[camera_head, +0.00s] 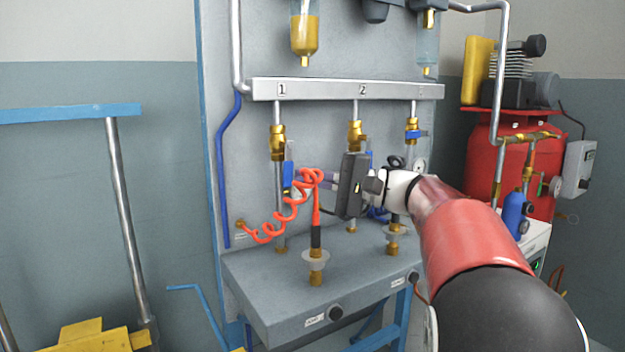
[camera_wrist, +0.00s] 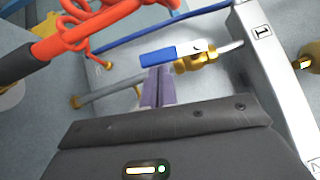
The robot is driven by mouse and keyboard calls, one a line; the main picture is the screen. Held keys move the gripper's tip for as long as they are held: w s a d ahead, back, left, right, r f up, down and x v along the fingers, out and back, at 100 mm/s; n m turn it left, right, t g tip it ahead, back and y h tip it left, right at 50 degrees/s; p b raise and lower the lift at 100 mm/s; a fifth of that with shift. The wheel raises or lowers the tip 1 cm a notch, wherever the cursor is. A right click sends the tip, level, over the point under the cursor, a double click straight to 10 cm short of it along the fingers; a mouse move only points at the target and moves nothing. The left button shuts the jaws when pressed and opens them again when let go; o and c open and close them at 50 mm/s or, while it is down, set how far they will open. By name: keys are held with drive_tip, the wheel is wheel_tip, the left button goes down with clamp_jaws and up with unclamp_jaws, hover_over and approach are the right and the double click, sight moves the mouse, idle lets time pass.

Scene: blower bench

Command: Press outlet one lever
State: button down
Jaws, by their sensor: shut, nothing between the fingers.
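The outlet one lever (camera_head: 288,179) has a blue grip and hangs down along the pipe below the brass valve (camera_head: 277,143) under the number 1. In the wrist view the blue lever (camera_wrist: 160,56) lies just beyond my fingertips. My gripper (camera_head: 308,181) is shut and empty, reaching left towards the lever from its right side. The closed purple-grey fingers (camera_wrist: 158,73) point at the grip. I cannot tell whether they touch it. The orange coiled hose partly hides the fingertips in the head view.
The orange coiled hose (camera_head: 290,208) hangs close in front of the fingers and shows large in the wrist view (camera_wrist: 90,27). The metal manifold bar (camera_head: 320,90) runs above. Outlet two's brass valve (camera_head: 355,134) is behind my gripper. A grey bench ledge (camera_head: 270,295) sits below.

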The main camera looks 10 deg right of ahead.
drive_tip(key=a+m+b, duration=0.1)
drive_tip(key=f+m+t+y+b, duration=0.1)
drive_tip(key=shift+s+a+m+b, duration=0.25)
drive_tip(key=shift+a+m+b, duration=0.05)
drive_tip(key=shift+a, duration=0.05)
drive_tip(key=shift+s+a+r+b, duration=0.1)
drive_tip(key=shift+a+b, duration=0.2)
drive_tip(key=shift+a, duration=0.1)
idle(0.4)
